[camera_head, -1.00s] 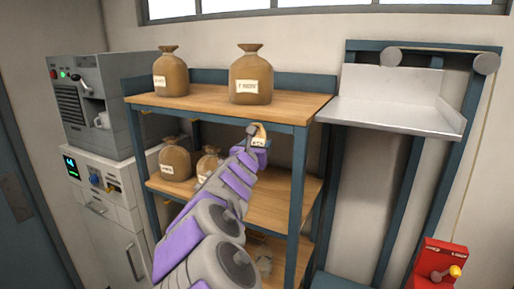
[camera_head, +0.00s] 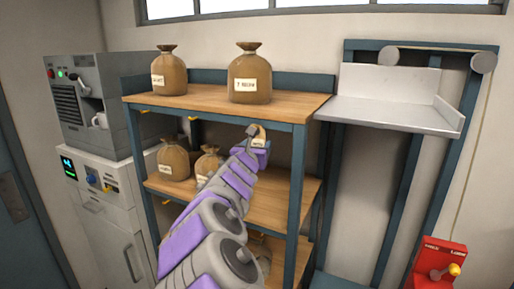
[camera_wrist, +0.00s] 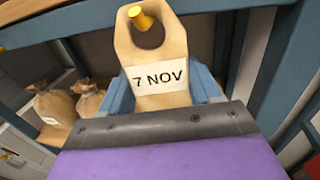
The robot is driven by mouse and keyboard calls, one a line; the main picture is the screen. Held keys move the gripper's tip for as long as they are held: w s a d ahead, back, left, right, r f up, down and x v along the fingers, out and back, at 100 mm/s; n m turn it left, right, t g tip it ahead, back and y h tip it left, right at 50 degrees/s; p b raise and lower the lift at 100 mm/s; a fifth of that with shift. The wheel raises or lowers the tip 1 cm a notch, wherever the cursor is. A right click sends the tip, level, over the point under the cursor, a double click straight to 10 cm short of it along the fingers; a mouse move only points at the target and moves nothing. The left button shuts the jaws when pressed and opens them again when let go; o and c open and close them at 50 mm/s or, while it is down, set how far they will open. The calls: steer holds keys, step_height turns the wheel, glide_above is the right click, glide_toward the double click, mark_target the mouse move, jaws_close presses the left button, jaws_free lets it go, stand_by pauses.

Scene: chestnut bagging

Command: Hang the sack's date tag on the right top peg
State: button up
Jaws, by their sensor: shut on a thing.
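My gripper (camera_wrist: 163,97) is shut on the tan date tag (camera_wrist: 160,50), which has a white label reading "7 NOV" and a large hole at its upper end. The tag (camera_head: 257,135) also shows small at the end of my arm in the head view, just below the top shelf's front edge at the right. In the wrist view a yellow peg (camera_wrist: 143,18) shows within the tag's hole, near its upper left edge. I cannot tell whether the peg passes through the hole or lies behind it. A brown sack (camera_head: 250,68) with a label stands above on the top shelf.
The wooden top shelf (camera_head: 205,104) also holds another sack (camera_head: 169,75) at the left. Two sacks stand on the middle shelf behind my arm. The blue right post (camera_head: 298,185) is close to my gripper. A machine stands left, a metal platform right.

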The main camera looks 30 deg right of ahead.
steer(key=shift+a, duration=0.1)
steer(key=o, duration=0.6)
steer(key=shift+c, duration=0.2)
steer(key=o, duration=0.5)
steer(key=shift+d, duration=0.2)
steer(key=shift+o, duration=0.2)
steer(key=shift+a, duration=0.15)
steer(key=w+a+p+v, duration=0.1)
steer(key=a+p+v, duration=0.1)
steer(key=v, duration=1)
steer(key=shift+a+p, duration=0.25)
steer(key=shift+p, duration=0.2)
steer(key=shift+w, duration=0.1)
